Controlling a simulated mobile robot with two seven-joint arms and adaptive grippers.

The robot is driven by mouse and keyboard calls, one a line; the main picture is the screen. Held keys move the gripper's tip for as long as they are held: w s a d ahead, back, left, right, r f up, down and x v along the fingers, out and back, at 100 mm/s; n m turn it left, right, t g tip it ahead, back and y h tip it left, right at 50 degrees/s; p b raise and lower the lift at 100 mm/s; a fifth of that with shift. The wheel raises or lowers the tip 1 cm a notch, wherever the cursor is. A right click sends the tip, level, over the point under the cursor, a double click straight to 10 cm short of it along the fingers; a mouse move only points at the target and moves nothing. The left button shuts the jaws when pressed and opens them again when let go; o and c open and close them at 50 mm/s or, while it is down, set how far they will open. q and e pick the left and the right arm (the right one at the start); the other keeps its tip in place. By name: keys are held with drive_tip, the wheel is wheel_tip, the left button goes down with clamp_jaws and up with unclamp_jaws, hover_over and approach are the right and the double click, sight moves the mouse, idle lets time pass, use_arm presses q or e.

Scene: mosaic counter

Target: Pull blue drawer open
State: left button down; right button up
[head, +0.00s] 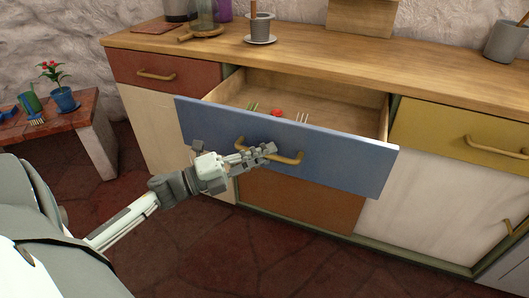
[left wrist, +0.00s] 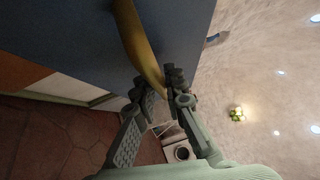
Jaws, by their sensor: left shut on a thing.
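The blue drawer (head: 330,158) stands pulled out from the wooden counter, with its inside showing. A green fork, a red thing and a pale fork lie in it. Its brass handle (head: 288,159) is on the blue front. In the left wrist view the handle (left wrist: 140,45) runs down between the two fingers of my left gripper (left wrist: 155,92), with the blue front (left wrist: 70,30) behind. My right gripper is not in view.
A red drawer (head: 165,72) and a yellow drawer (head: 460,130) flank the blue one, both closed. A low tiled table (head: 92,130) with a potted flower (head: 62,98) stands at the left. The red floor (head: 240,245) in front is clear.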

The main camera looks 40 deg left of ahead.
use_arm(q)
drive_tip(key=shift+a, duration=0.1)
drive_tip(key=c, duration=1.9)
unclamp_jaws()
drive_tip(key=shift+o, duration=0.2)
drive_tip(key=v, duration=1.2)
drive_tip(key=shift+w, duration=0.1)
